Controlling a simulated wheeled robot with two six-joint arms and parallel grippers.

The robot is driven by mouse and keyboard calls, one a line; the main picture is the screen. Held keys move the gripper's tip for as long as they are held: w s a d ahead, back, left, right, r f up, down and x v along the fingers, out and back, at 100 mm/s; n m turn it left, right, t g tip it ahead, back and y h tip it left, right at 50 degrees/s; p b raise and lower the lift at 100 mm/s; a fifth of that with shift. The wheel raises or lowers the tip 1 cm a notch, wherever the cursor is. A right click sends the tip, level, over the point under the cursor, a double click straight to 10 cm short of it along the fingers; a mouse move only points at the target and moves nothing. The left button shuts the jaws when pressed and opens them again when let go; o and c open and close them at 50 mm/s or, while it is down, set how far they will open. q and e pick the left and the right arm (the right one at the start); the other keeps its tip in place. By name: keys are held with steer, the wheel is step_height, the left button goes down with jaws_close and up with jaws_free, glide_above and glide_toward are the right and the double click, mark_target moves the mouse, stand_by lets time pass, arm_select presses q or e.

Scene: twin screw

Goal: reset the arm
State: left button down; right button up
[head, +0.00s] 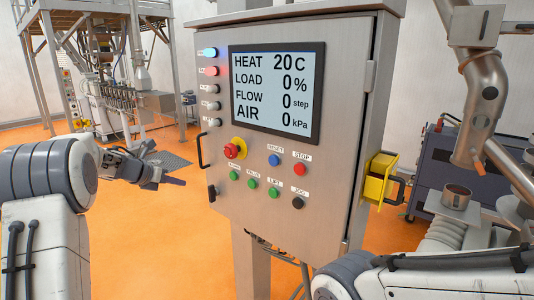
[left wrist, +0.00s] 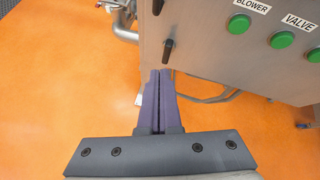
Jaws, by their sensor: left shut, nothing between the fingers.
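My left gripper (head: 178,182) is shut and empty in the head view, at the left of the grey control cabinet (head: 225,110) and apart from it. In the left wrist view its two purple fingers (left wrist: 158,75) lie together, pointing toward the cabinet's lower corner (left wrist: 190,70) and a black latch (left wrist: 168,48). My left arm (head: 45,200) comes in from the left. My right arm (head: 390,285) shows at the bottom right; its gripper is out of view.
The cabinet bears a screen (head: 277,92), a red emergency knob (head: 235,148) on yellow, and several coloured buttons. A yellow bracket (head: 378,180) juts from its right side. Steel pipework (head: 485,110) stands at the right. The orange floor (head: 150,250) left of the cabinet is clear.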

arm_select(q)
steer(key=d+r+n+t+y, duration=0.15)
steer(key=d+n, duration=0.25)
steer(key=n, duration=0.4)
steer(key=s+d+f+n+g+y, duration=0.1)
steer(key=s+d+f+n+g, duration=0.3)
steer(key=s+n, duration=0.65)
steer(key=s+d+f+n+g+y, duration=0.1)
steer(key=s+d+f+n+g, duration=0.1)
steer(key=s+f+n, duration=0.65)
steer(key=s+d+f+n+g+y, duration=0.1)
steer(key=s+d+f+n+g, duration=0.2)
steer(key=s+n, duration=0.95)
steer(key=s+d+r+m+g+b, duration=0.2)
steer(key=s+d+m, duration=0.6)
steer(key=s+d, duration=0.6)
steer(key=shift+s+d+r+h+b, duration=0.35)
steer(key=shift+s+r+b, duration=0.1)
steer(key=shift+s+r, duration=0.3)
steer(key=shift+w, duration=0.2)
